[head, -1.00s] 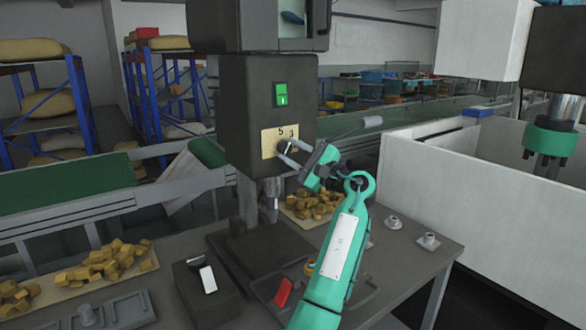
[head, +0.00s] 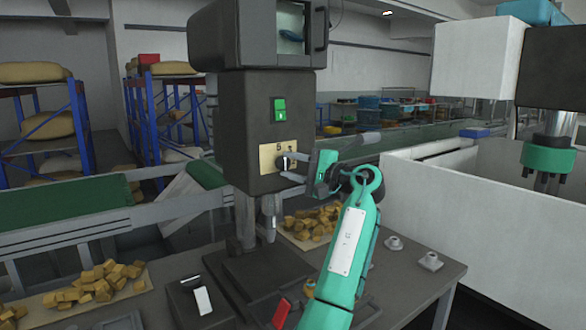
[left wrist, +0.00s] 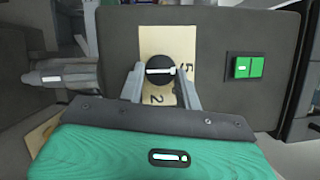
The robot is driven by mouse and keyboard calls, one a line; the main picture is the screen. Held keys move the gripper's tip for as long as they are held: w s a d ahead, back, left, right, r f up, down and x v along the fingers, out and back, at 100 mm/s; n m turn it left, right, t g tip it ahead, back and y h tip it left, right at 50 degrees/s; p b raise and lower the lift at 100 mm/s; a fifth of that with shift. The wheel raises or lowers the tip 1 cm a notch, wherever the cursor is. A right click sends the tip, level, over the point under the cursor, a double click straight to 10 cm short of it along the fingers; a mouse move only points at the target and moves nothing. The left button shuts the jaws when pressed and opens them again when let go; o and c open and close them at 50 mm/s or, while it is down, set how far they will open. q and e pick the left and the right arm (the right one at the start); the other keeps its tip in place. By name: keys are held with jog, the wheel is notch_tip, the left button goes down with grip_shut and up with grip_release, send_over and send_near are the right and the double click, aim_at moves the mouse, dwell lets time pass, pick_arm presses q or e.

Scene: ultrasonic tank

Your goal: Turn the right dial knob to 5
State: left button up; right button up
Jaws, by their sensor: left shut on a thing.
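The dial knob (head: 284,162) is black and round and sits on a tan number plate (head: 268,156) on the dark machine head. In the left wrist view the knob (left wrist: 160,72) shows a white pointer line, which lies roughly level in the picture and in line with the 5 on the plate (left wrist: 150,42). A 2 shows below the knob there. My left gripper (head: 290,167) is at the knob from the front right. In the left wrist view its two fingers (left wrist: 160,84) are shut on the knob's sides. My right gripper is in neither view.
A green switch (head: 279,109) is above the plate. The spindle (head: 268,215) hangs below the machine head, over a dark base. Brown blocks (head: 308,222) lie on the bench behind. A white-walled enclosure (head: 480,225) stands to the right.

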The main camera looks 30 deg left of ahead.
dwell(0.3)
pick_arm(q)
jog(key=o, duration=1)
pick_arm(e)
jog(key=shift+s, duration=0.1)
pick_arm(q)
jog(key=shift+d, duration=0.2)
jog(key=shift+d+f+b, duration=0.25)
jog(key=shift+d+b, duration=0.1)
jog(key=shift+d, duration=0.9)
jog(key=d+b, duration=0.1)
jog(key=d, duration=0.9)
jog(key=shift+d+f+b, duration=0.25)
jog(key=shift+d+b, duration=0.05)
jog(key=shift+d, duration=0.1)
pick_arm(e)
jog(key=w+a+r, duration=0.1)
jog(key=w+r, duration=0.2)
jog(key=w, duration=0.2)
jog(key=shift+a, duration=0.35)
pick_arm(q)
jog(key=shift+r, duration=0.1)
